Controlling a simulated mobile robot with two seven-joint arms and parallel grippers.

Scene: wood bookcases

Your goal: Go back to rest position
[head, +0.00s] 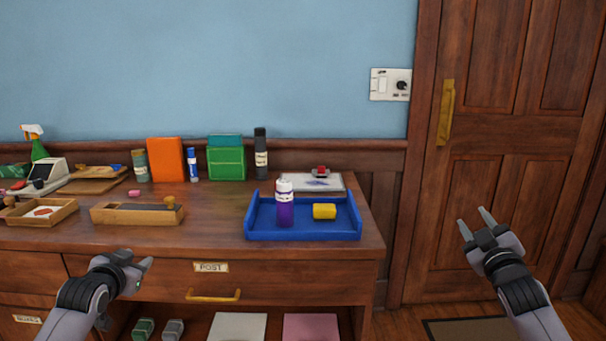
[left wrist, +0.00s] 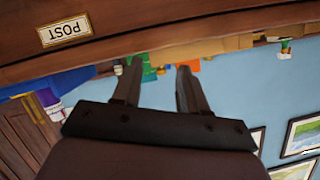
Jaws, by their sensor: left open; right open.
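My left gripper (head: 138,262) is open and empty in front of the wooden desk's drawer front, at the lower left of the head view. Its two fingers also show apart in the left wrist view (left wrist: 158,72), with nothing between them. My right gripper (head: 474,224) is open and empty to the right of the desk, in front of the wooden door (head: 505,175). Both grippers are apart from the objects on the desk.
The desk (head: 220,205) holds a blue tray (head: 300,236) with a purple bottle (head: 285,208) and a yellow block (head: 324,211). A wooden box (head: 137,214), a small tray (head: 45,222), and orange and green items stand left and behind. Floor shows right of the desk.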

